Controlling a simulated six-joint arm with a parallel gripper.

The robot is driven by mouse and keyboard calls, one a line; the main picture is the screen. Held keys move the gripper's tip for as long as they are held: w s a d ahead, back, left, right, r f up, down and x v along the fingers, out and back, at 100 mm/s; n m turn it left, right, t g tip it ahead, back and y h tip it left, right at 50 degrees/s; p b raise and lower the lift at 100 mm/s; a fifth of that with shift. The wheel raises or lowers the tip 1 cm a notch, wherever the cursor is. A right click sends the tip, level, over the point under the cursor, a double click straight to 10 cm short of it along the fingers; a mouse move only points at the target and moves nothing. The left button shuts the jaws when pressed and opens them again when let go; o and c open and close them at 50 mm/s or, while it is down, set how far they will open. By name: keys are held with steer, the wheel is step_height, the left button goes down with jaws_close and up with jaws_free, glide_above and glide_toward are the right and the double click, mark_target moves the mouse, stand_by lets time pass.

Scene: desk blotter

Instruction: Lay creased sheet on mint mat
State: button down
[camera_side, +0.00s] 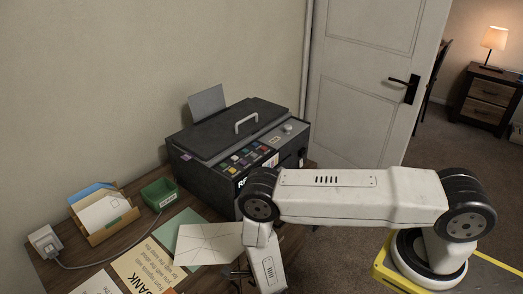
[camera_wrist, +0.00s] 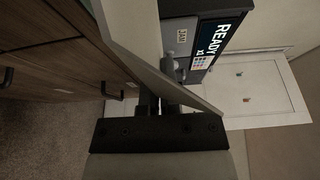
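The creased sheet (camera_side: 207,244) is pale, with fold lines meeting near its middle. In the side view it overlaps the mint mat (camera_side: 178,224), whose green left and upper parts show beside it. I cannot tell whether the sheet touches the mat. My gripper (camera_wrist: 160,104) is shut on the sheet's edge. In the wrist view the sheet (camera_wrist: 137,38) runs as a pale slanted plane out from between the dark fingers. In the side view the fingers are mostly hidden behind the sheet and my wrist.
A dark printer (camera_side: 232,140) stands behind the sheet. A small green tray (camera_side: 159,193) and a tan paper holder (camera_side: 103,212) are at left. A yellow printed sheet (camera_side: 145,268) lies beside the mat.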

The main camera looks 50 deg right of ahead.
steer(key=shift+w+f, duration=0.9)
steer(key=shift+f, duration=0.2)
steer(key=shift+a+f, duration=0.1)
steer(key=shift+w+f, duration=0.2)
steer(key=shift+f, duration=0.75)
steer(key=shift+w+f, duration=0.15)
steer(key=shift+f, duration=0.8)
steer(key=shift+f, duration=0.15)
steer(key=c, duration=0.8)
jaws_free()
steer(key=shift+v, duration=6)
